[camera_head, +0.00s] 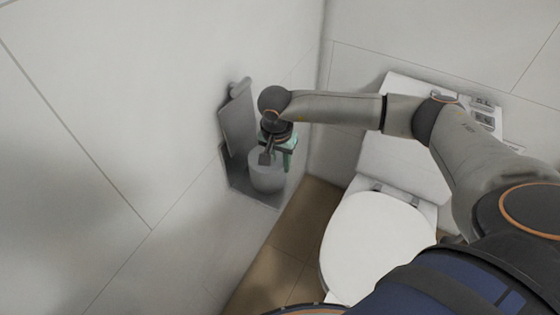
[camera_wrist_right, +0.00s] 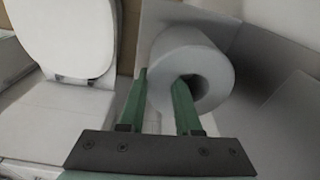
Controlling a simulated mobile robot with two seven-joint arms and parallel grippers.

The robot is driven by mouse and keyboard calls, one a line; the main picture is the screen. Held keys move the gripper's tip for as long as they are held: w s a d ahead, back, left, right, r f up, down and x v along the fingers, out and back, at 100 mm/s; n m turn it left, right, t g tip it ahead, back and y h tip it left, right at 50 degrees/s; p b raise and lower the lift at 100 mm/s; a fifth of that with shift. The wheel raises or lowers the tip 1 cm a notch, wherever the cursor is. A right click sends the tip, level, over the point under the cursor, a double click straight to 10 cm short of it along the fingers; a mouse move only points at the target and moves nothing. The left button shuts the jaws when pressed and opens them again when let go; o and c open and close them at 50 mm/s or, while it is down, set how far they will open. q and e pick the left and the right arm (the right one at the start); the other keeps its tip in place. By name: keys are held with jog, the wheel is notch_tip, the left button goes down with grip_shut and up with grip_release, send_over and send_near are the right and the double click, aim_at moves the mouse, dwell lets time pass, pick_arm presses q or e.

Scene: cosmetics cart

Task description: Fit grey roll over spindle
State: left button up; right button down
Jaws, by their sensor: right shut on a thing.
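The grey roll (camera_head: 267,174) is upright at the wall holder, below my right gripper (camera_head: 277,150). In the right wrist view the roll (camera_wrist_right: 193,48) shows its open core. My right gripper (camera_wrist_right: 160,82) is shut on the roll's wall, with one green finger inside the core and the other outside. The grey holder (camera_head: 239,130) has a flat back plate and a lower tray around the roll. I cannot make out the spindle, nor tell whether the roll is around it. My left gripper is not in view.
A white toilet (camera_head: 375,240) with its lid down stands to the right of the holder. The tiled wall (camera_head: 120,120) is close on the left. Brown floor (camera_head: 285,255) shows between the wall and the toilet.

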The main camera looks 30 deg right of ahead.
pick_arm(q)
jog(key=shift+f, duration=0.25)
pick_arm(e)
jog(key=c, duration=0.5)
grip_release()
jog(key=shift+f, duration=0.1)
jog(key=shift+r+p, duration=0.45)
jog(key=shift+r, duration=0.2)
jog(key=r+p, duration=0.1)
jog(key=r, duration=0.1)
jog(key=r+p, duration=0.1)
jog(key=r, duration=0.1)
jog(key=r+p, duration=0.2)
jog(key=shift+s+a+r, duration=0.1)
jog(key=shift+s+a, duration=0.05)
jog(key=shift+a, duration=0.1)
jog(key=shift+s+r, duration=0.15)
jog(key=shift+r, duration=0.25)
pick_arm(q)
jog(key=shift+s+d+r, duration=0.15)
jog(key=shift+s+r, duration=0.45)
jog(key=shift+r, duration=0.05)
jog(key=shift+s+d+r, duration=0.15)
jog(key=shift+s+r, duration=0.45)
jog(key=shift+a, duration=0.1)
pick_arm(e)
jog(key=shift+a, duration=0.1)
